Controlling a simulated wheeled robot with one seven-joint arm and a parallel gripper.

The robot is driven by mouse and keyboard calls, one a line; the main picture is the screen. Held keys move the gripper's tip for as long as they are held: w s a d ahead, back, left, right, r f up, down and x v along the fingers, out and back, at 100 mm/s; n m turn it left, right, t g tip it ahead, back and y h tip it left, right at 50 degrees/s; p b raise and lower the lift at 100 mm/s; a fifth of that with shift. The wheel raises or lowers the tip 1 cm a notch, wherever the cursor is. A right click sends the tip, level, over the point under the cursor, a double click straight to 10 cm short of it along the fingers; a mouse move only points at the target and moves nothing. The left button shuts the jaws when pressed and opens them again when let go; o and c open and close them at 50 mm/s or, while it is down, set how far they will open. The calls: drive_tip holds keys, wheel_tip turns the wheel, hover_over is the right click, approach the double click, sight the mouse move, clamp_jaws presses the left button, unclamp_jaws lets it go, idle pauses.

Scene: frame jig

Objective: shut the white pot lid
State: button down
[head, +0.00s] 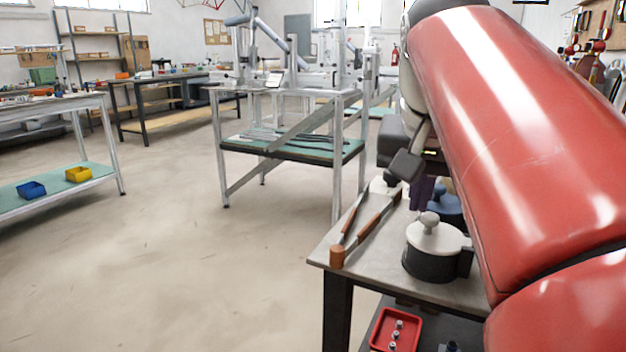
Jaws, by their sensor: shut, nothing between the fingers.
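A black pot (430,265) with a dark handle on its right side stands on the grey-topped table, right of centre. Its white lid (447,240) with a pale knob lies over the top; whether it is fully seated I cannot tell. My gripper (407,166) shows as dark parts beyond the pot, above the table's far side. It is shut and empty, apart from the white lid. My red arm covers much of the right side and hides part of the table.
A blue pot (447,207) stands just behind the white-lidded pot. A red tray (396,330) sits on the shelf below. The floor to the left is clear.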

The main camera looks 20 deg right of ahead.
drive_tip(key=shift+w+a+f, duration=0.25)
drive_tip(key=shift+w+f, duration=0.05)
drive_tip(key=shift+f, duration=0.15)
idle(0.5)
